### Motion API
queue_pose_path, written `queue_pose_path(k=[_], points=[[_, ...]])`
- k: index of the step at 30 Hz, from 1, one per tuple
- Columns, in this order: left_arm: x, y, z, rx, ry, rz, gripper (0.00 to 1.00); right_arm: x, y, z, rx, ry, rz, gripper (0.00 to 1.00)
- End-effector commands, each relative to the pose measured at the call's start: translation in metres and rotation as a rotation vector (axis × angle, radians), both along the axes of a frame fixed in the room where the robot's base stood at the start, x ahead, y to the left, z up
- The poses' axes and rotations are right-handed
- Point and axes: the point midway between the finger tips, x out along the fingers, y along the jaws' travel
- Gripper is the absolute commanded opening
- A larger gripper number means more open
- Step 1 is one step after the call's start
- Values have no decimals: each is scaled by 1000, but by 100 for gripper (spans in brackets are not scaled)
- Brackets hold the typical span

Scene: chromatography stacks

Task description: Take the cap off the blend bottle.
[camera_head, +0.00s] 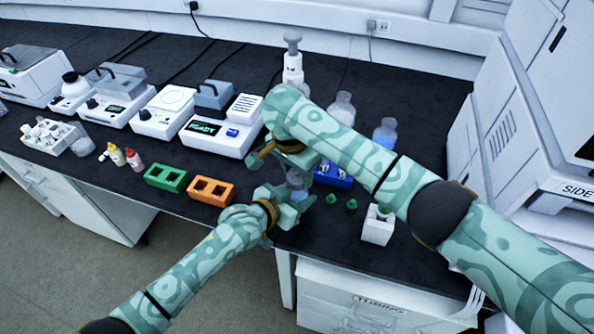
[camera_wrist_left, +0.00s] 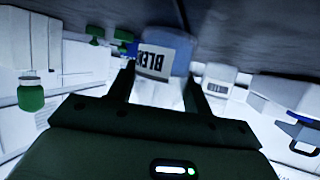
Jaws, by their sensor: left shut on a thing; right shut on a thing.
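The blend bottle (camera_head: 296,180) is a clear bottle standing near the front edge of the dark bench, largely hidden by my grippers. In the left wrist view its label (camera_wrist_left: 154,62) reads "BLEN" in part, between the fingers. My left gripper (camera_head: 292,207) is shut around the bottle's body, low down. My right gripper (camera_head: 288,158) is directly above it, shut at the bottle's top; the cap itself is hidden between its jaws, so I cannot tell whether it still touches the bottle.
An orange block (camera_head: 212,191) and a green block (camera_head: 166,177) lie to the left. A blue rack (camera_head: 333,176), small green pieces (camera_head: 351,205) and a white holder (camera_head: 377,228) are close on the right. A white machine reading READY (camera_head: 213,134) stands behind.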

Motion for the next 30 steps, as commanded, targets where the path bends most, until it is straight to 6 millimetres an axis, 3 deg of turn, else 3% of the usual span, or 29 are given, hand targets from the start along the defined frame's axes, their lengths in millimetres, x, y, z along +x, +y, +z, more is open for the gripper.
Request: queue_pose_path(k=[9,16,17,19,30], points=[[0,0,0,0,0,0,9,0,0,37,1,-2,1,18],[0,0,0,0,0,0,9,0,0,39,1,-1,0,18],[0,0,0,0,0,0,56,0,0,39,1,-1,0,18],[0,0,0,0,0,0,75,0,0,39,1,-1,0,18],[-4,4,4,1,-1,1,75,0,0,45,0,-4,0,18]])
